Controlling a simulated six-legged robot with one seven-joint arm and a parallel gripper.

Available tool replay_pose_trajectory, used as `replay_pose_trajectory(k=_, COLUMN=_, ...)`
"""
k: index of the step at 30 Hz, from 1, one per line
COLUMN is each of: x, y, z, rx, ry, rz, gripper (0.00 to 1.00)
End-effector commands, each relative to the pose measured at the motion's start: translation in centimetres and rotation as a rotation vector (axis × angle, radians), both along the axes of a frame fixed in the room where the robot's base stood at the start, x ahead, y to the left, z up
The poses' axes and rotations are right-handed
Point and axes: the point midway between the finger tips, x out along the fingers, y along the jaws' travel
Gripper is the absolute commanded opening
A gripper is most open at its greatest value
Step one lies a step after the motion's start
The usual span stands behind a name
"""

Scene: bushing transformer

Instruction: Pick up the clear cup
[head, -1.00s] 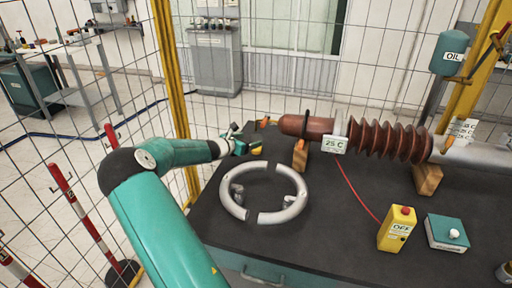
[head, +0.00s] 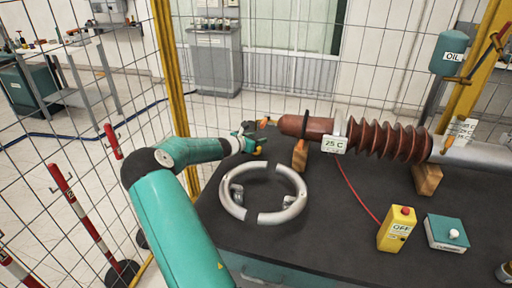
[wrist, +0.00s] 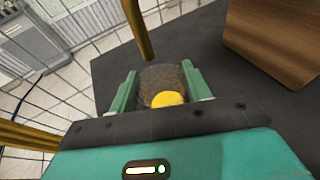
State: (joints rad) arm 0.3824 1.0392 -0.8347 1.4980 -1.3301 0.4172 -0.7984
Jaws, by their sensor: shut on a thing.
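The clear cup (wrist: 162,80) is a see-through, greyish cup between the two fingers of my gripper (wrist: 160,92) in the wrist view. The fingers are shut on it from both sides. A yellow thing (wrist: 167,99) shows at the cup's near side; I cannot tell whether it is inside the cup or in front of it. In the head view my gripper (head: 250,138) is over the far left corner of the dark table. The cup is too small to make out there.
A wooden block (wrist: 275,38) stands close to my gripper. The brown ribbed bushing (head: 385,139) lies on wooden supports to the right. A grey split ring (head: 263,193) lies in front. A yellow box (head: 396,229) and a teal box (head: 446,233) stand at right. Wire fence surrounds the table.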

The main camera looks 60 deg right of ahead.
Motion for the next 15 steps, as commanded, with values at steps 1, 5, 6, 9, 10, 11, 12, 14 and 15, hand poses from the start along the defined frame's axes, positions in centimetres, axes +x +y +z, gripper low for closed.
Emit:
replay_pose_trajectory(k=1, x=0.01, y=0.00, z=0.02, rx=0.000, ry=0.000, rz=0.000, gripper=0.26)
replay_pose_trajectory(k=5, x=0.01, y=0.01, z=0.03, rx=0.000, ry=0.000, rz=0.000, gripper=0.26)
replay_pose_trajectory(k=6, x=0.01, y=0.01, z=0.05, rx=0.000, ry=0.000, rz=0.000, gripper=0.26)
replay_pose_trajectory(k=9, x=0.02, y=0.04, z=0.16, rx=0.000, ry=-0.001, rz=0.000, gripper=0.26)
replay_pose_trajectory(k=10, x=0.03, y=0.06, z=0.23, rx=0.000, ry=-0.001, rz=0.000, gripper=0.26)
replay_pose_trajectory(k=11, x=0.03, y=0.08, z=0.30, rx=0.000, ry=-0.001, rz=0.001, gripper=0.26)
replay_pose_trajectory(k=12, x=0.05, y=0.11, z=0.42, rx=-0.001, ry=-0.001, rz=0.001, gripper=0.26)
replay_pose_trajectory(k=14, x=0.06, y=0.17, z=0.66, rx=-0.001, ry=-0.002, rz=0.000, gripper=0.26)
replay_pose_trajectory(k=15, x=0.09, y=0.23, z=0.85, rx=-0.001, ry=-0.002, rz=0.000, gripper=0.26)
